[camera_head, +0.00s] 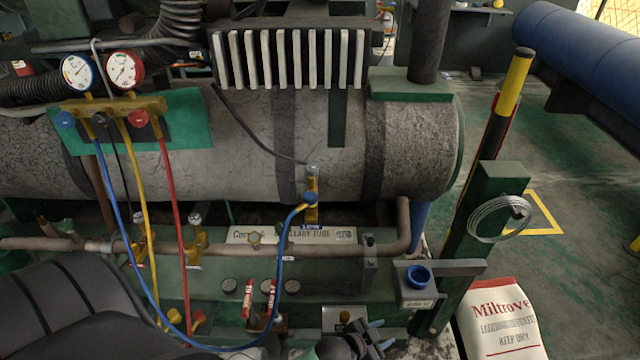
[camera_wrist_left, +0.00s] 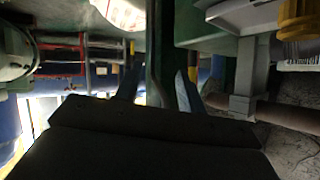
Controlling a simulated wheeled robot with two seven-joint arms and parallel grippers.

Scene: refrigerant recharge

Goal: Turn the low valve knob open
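The gauge manifold (camera_head: 115,105) hangs at the upper left in the head view, with a blue knob (camera_head: 65,119), a black knob (camera_head: 100,118) and a red knob (camera_head: 138,117). The blue knob looks like the low valve knob; its turn position cannot be told. Two round gauges (camera_head: 78,71) sit above. The blue hose (camera_head: 115,215) runs from the manifold to a blue coupler (camera_head: 310,197) on a brass fitting. My left gripper (camera_head: 383,335) is at the bottom centre, far from the manifold. Its fingers (camera_wrist_left: 158,88) stand apart, with nothing between them. My right gripper is out of view.
Yellow and red hoses hang below the manifold. The grey tank (camera_head: 250,150) fills the back.

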